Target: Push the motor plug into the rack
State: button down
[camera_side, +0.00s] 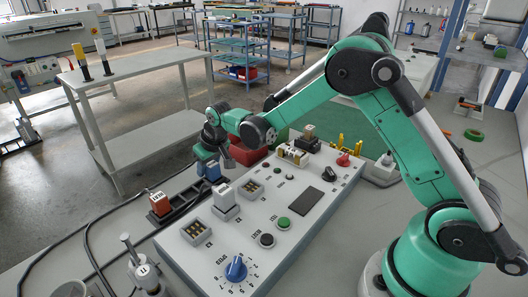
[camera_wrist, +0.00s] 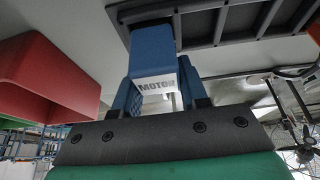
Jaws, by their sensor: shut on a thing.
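The motor plug (camera_wrist: 152,50) is a blue block with a white label reading MOTOR, held between the fingers of my gripper (camera_wrist: 160,92) in the wrist view. In the side view, my gripper (camera_side: 209,166) points down beyond the panel's left edge, with the blue plug (camera_side: 212,173) partly visible at its tip. The dark rack (camera_side: 186,200) lies along the panel's left side; its ribbed slots also show at the top of the wrist view (camera_wrist: 235,22). The plug's far end is at the rack's end, but I cannot tell how deep it sits.
An orange-red plug (camera_side: 159,203) stands in the near end of the rack. The white control panel (camera_side: 205,262) with knobs and buttons lies just right of it. A red bin (camera_side: 248,153) stands behind my gripper. Black cables (camera_side: 95,255) run along the left.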

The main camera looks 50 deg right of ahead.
jog(key=shift+c, duration=1.9)
grip_release()
jog(key=v, duration=0.6)
jog(key=s+r+t, duration=0.1)
jog(key=s+r, duration=0.2)
jog(key=s, duration=0.6)
jog(key=s+r+t, duration=0.1)
jog(key=s+r, duration=0.2)
jog(key=s, duration=0.6)
jog(key=shift+r+t, duration=0.2)
jog(key=shift+t, duration=0.1)
